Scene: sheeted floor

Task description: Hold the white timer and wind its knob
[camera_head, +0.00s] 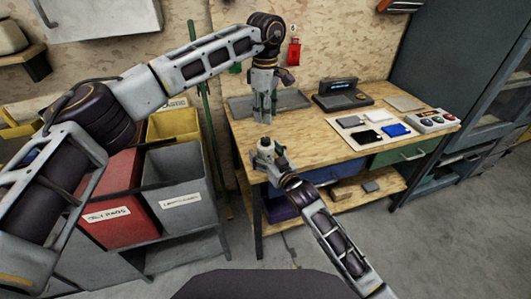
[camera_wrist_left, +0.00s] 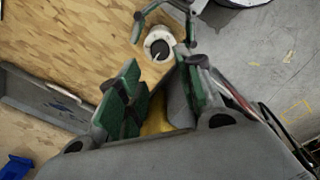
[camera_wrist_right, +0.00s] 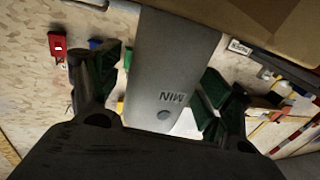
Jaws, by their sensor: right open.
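The white timer (camera_head: 265,143) stands at the near left corner of the workbench, small and partly covered by my right gripper in the head view. In the left wrist view the timer (camera_wrist_left: 158,36) shows from above as a pale round body with a dark knob. In the right wrist view its pale grey side (camera_wrist_right: 174,65) carries upside-down "MIN" lettering. My right gripper (camera_wrist_right: 160,95) is open, with one finger on either side of the timer; contact cannot be told. My left gripper (camera_head: 263,118) points down above the timer, its fingers (camera_wrist_left: 158,88) apart with no object held between them.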

